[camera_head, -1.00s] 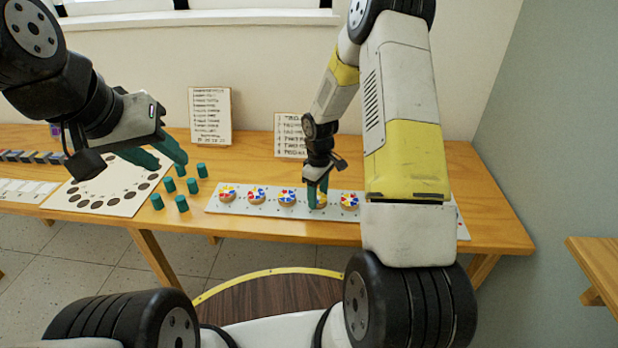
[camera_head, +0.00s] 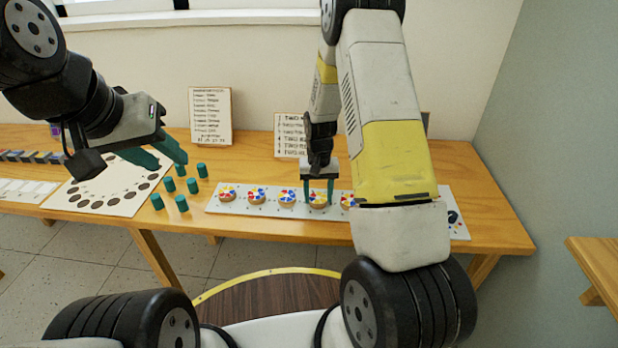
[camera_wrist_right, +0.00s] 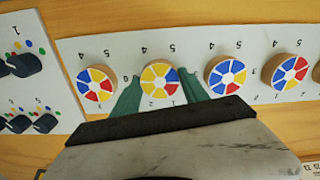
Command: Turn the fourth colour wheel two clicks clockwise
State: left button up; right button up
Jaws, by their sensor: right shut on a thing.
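The fourth colour wheel (camera_head: 318,199), with yellow, blue, red and white sectors on a wooden disc, is on a long pale board (camera_head: 400,208). My right gripper (camera_head: 318,195) points down at it with a green finger on each side and is shut on its rim. In the right wrist view the same wheel (camera_wrist_right: 160,82) sits between my right gripper's fingers (camera_wrist_right: 158,95); its sectored face shows. My left gripper (camera_head: 164,160) is open and empty above the table, left of the board.
Neighbouring wheels stand close: the third (camera_head: 287,198) and the fifth (camera_head: 347,200), partly behind my right arm. Several green pegs (camera_head: 182,203) stand left of the board, near a white panel with dark discs (camera_head: 125,200). Two written cards (camera_head: 210,115) lean at the back.

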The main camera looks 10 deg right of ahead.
aim_at(318, 197)
jog(key=m, duration=0.5)
jog(key=shift+w, duration=0.1)
dwell(0.5)
jog(key=o, duration=1.4)
jog(key=shift+r, duration=3.95)
